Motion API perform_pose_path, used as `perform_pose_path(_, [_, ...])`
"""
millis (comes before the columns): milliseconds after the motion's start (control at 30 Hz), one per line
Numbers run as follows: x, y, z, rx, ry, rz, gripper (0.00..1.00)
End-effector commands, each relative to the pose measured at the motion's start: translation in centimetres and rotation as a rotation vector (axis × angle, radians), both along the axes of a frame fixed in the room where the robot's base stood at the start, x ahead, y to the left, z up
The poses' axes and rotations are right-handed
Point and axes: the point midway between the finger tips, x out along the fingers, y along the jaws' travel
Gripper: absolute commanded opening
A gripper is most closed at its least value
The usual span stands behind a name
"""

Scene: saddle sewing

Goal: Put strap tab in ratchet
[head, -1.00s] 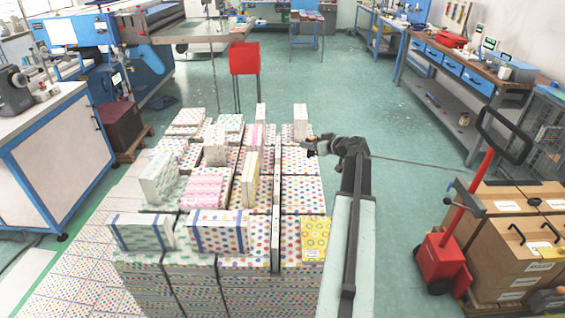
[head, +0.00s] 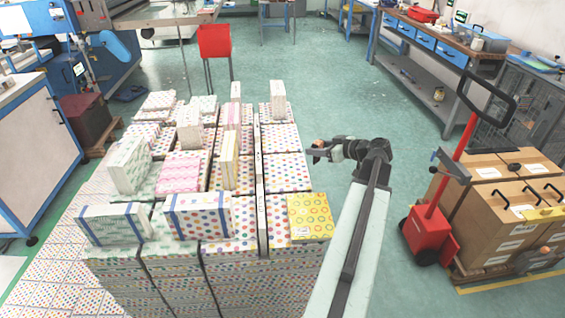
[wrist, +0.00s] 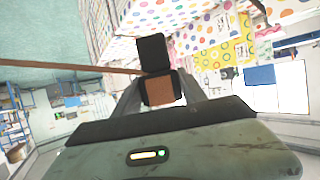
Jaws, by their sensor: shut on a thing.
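My gripper (head: 318,152) is just right of the stack of patterned packs, near its back right part. In the wrist view my gripper (wrist: 158,72) is shut on a small brown piece, which looks like the strap tab (wrist: 161,92), framed by dark parts. A thin brown strap (wrist: 70,67) runs from there to the left edge of the wrist view. A small orange-brown spot shows at the gripper in the head view, too small to make out. I cannot pick out the ratchet in either view.
The stack of dotted packs (head: 285,172) fills the middle, with loose packs standing on top. A red hand truck (head: 425,235) and brown cartons (head: 500,225) stand at right. A red bin (head: 214,40) stands behind. Green floor (head: 330,90) is clear behind and right of the stack.

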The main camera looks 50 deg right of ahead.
Motion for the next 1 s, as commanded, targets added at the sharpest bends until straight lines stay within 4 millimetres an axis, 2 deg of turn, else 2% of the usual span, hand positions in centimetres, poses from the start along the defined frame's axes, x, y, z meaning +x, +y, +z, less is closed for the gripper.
perform_pose_path(33, [-2.4,0.6,-1.7,0.0,-0.004,0.008,0.0])
perform_pose_path(133, [-5.1,1.3,-2.4,-0.002,-0.01,0.032,0.0])
perform_pose_path(233, [-6.3,1.6,-2.4,-0.004,-0.014,0.043,0.0])
perform_pose_path(367, [-6.1,1.7,-2.3,-0.004,-0.014,0.048,0.0])
perform_pose_path(467, [-4.4,2.3,-2.5,-0.004,-0.014,0.051,0.0])
perform_pose_path(800, [5.2,5.4,-3.5,-0.004,-0.014,0.049,0.0])
perform_pose_path(900, [6.8,5.9,-3.6,-0.003,-0.014,0.046,0.0])
perform_pose_path(1000, [7.6,6.1,-3.7,-0.004,-0.014,0.045,0.0])
